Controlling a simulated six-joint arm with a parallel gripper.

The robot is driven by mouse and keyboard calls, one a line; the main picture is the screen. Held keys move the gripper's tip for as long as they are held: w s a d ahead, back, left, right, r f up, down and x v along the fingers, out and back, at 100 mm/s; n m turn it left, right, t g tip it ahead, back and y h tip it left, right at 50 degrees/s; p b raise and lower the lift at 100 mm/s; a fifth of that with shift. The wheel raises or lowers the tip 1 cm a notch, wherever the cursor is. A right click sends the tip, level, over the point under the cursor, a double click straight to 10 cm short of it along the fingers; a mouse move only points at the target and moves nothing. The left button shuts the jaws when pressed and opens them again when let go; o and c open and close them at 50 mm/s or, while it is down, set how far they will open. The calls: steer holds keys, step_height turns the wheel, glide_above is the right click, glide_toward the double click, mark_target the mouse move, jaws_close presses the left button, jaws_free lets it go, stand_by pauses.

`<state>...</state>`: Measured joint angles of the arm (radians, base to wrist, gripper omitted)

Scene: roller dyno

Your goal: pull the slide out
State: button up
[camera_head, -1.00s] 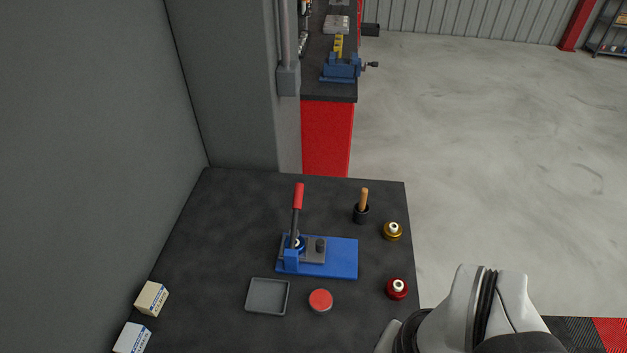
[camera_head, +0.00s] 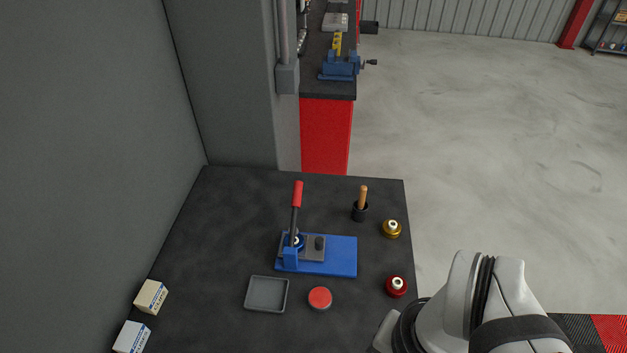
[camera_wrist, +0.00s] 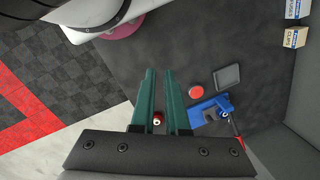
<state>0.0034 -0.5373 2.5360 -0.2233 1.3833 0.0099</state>
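The blue press (camera_head: 340,262) stands on the dark table in the head view, its red-handled lever (camera_head: 297,195) upright. On its base lies a grey slide plate (camera_head: 312,255) with a dark knob (camera_head: 319,243). The plate's left end is under or beside the lever post. The press (camera_wrist: 204,111) also shows in the wrist view, right of the fingers; the slide is hard to make out there. My gripper (camera_wrist: 159,72) is open, its two green fingers apart and empty, away from the press. The head view shows only my arm, not the fingers.
In front of the press are a grey tray (camera_head: 267,294) and a red-topped tin (camera_head: 320,298). To its right stand a red bottle (camera_head: 397,286), a gold bottle (camera_head: 391,228) and a wooden-handled tool in a black cup (camera_head: 360,211). Small boxes (camera_head: 151,297) lie left.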

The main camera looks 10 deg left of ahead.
steer(key=o, duration=0.3)
steer(key=shift+n+h, duration=0.3)
steer(key=shift+n, duration=0.6)
steer(key=w+r, duration=0.1)
steer(key=w, duration=0.2)
steer(key=w+a+r, duration=0.1)
steer(key=w, duration=0.3)
steer(key=w+r, duration=0.1)
steer(key=w, duration=0.3)
steer(key=shift+w+a+r, duration=0.1)
steer(key=shift+a+r, duration=0.1)
steer(key=shift+o, duration=0.2)
steer(key=n+h, duration=0.1)
steer(key=n, duration=0.3)
glide_above(319, 240)
step_height(319, 240, down, 6)
step_height(319, 240, down, 16)
steer(key=shift+r, duration=0.25)
jaws_close()
steer(key=shift+r, duration=0.1)
